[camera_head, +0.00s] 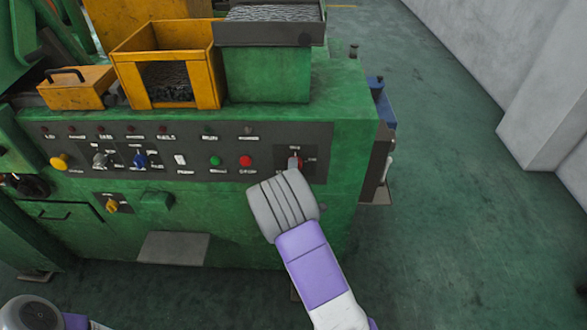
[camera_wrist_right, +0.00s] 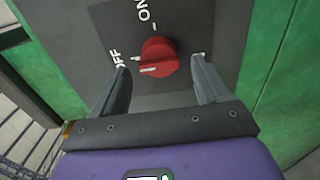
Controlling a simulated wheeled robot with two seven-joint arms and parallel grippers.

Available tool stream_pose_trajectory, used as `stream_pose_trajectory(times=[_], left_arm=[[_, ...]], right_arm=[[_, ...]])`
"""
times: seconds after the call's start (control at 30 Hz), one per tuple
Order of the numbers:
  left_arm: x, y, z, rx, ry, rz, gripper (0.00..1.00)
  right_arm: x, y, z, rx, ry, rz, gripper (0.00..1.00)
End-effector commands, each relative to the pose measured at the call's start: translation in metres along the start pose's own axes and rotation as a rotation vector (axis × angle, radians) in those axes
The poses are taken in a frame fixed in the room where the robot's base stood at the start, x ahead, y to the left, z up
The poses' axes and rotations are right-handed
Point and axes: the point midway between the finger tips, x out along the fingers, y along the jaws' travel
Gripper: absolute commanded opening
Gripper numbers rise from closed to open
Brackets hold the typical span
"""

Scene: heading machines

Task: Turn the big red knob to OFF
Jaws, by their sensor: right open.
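The big red knob (camera_wrist_right: 157,57) sits on a dark panel between an ON label above it and an OFF label to its left in the right wrist view. A short white mark on the knob's lower left side lies level, towards the OFF side. My right gripper (camera_wrist_right: 158,65) is open, with one finger on each side of the knob and visible gaps to it. My left gripper is not in view.
The green machine's control panel (camera_head: 130,150) carries a green button (camera_head: 215,160), a smaller red button (camera_head: 246,161) and a blue switch (camera_head: 140,160) left of the knob. Yellow bins (camera_head: 165,50) stand on top. The floor (camera_head: 450,200) to the right is clear.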

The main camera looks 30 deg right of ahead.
Motion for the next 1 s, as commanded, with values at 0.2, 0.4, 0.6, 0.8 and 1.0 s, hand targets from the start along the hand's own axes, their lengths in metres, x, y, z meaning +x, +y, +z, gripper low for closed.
stream_pose_trajectory(times=[0.2,0.4,0.6,0.8,1.0], left_arm=[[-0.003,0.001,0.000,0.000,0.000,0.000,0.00],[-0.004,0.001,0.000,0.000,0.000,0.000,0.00],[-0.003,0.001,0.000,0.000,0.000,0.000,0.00],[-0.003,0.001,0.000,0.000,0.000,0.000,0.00],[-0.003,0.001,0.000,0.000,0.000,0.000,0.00]], right_arm=[[-0.034,0.000,-0.001,-0.001,0.001,-0.002,0.75],[-0.046,0.000,0.000,-0.001,0.000,0.000,0.75],[-0.047,0.000,0.000,0.000,0.000,0.000,0.75],[-0.046,0.000,0.000,-0.001,0.000,0.000,0.75],[-0.050,-0.020,0.000,0.051,0.007,-0.070,0.75]])
